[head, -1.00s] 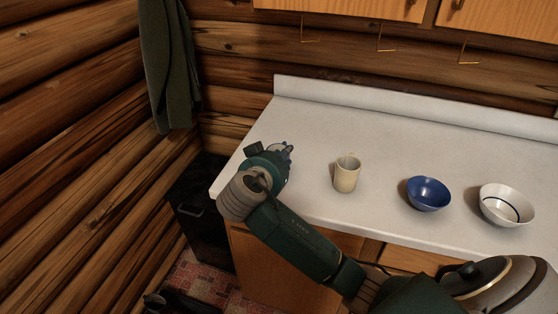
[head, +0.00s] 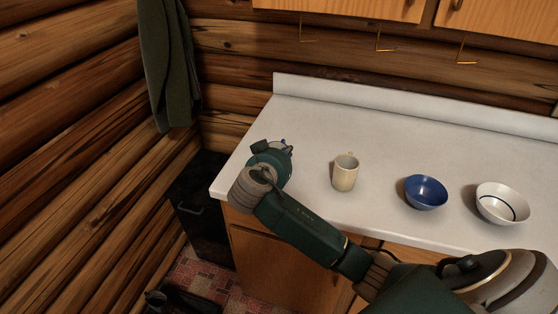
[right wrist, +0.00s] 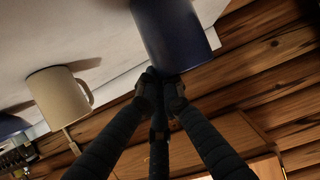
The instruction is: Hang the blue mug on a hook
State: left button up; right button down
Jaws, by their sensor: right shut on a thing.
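My right gripper (head: 284,149) is above the left end of the counter, left of the cream mug, and its arm comes in from the lower right. In the right wrist view its dark fingers (right wrist: 160,85) are shut on the blue mug (right wrist: 172,35), at the end of the mug nearest the camera. In the head view the gripper hides nearly all of the blue mug; only a speck of blue shows. Three thin brass hooks hang under the wall cabinet: a left hook (head: 301,40), a middle hook (head: 378,48) and a right hook (head: 458,62). All three are empty.
On the white counter (head: 310,125) stand a cream mug (head: 345,174), a blue bowl (head: 426,193) and a white bowl (head: 502,204). The cream mug also shows in the right wrist view (right wrist: 58,97). A dark green cloth (head: 170,70) hangs at left. The counter's back is clear.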

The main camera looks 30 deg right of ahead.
jog(key=shift+r, duration=0.15)
notch_tip(320, 180, up, 20)
jog(key=b, duration=0.2)
dwell(0.6)
